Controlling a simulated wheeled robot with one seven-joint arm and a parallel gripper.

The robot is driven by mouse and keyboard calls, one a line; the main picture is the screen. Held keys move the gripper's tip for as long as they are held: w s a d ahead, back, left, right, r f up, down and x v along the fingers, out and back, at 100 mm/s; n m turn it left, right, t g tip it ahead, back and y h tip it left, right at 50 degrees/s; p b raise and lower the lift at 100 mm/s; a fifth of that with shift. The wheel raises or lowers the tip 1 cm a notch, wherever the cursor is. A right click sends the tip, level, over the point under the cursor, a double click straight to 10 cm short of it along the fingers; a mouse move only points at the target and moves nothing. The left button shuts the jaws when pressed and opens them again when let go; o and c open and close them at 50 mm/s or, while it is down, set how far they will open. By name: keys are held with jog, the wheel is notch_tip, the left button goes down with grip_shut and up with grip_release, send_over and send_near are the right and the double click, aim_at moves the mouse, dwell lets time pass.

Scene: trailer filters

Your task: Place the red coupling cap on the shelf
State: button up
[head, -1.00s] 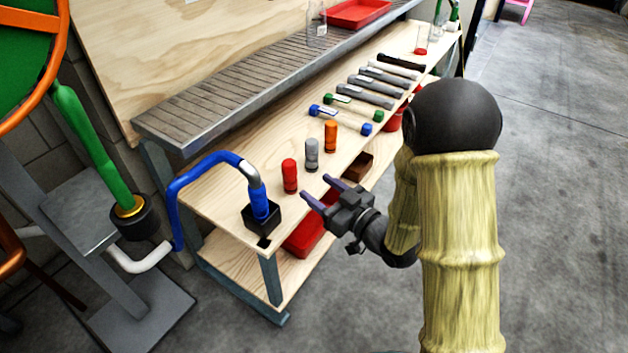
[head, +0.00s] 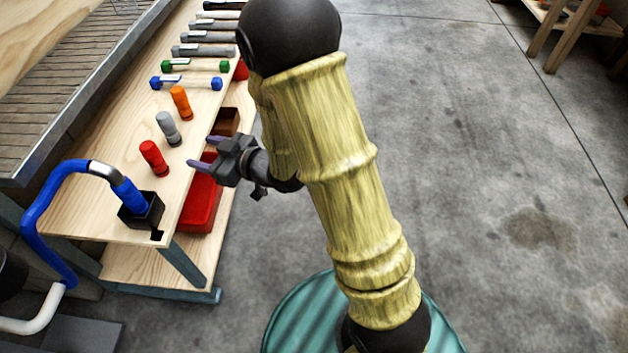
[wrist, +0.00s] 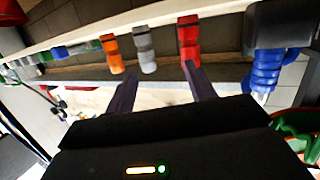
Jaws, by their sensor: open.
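The red coupling cap (head: 154,158) stands upright on the light wood tabletop near its front edge, between the grey cap and the black holder. It also shows in the wrist view (wrist: 188,42), hanging in an upside-down picture just beyond the right finger. My gripper (head: 204,151) is open and empty, to the right of the red cap and apart from it. In the wrist view its two fingers (wrist: 160,82) point toward the row of caps. The slatted grey raised shelf (head: 60,75) runs along the back of the table. The lower wood shelf (head: 150,270) lies beneath the tabletop.
A grey cap (head: 168,128) and an orange cap (head: 181,102) stand beside the red one. A black holder (head: 141,210) with a blue hose stands at the near end. Several hammers lie farther back. A red bin (head: 201,205) sits below. Open floor lies to the right.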

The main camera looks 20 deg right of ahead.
jog(key=s+d+f+m+g+h, duration=0.2)
jog(key=d+m+h, duration=0.4)
jog(key=d+h, duration=0.65)
jog(key=s+d+m+g, duration=0.4)
jog(key=s+d+g, duration=0.2)
jog(key=s, duration=0.7)
jog(key=shift+d+r+y, duration=0.2)
jog(key=shift+d+y, duration=0.25)
jog(key=shift+d, duration=0.7)
jog(key=shift+w+a, duration=0.15)
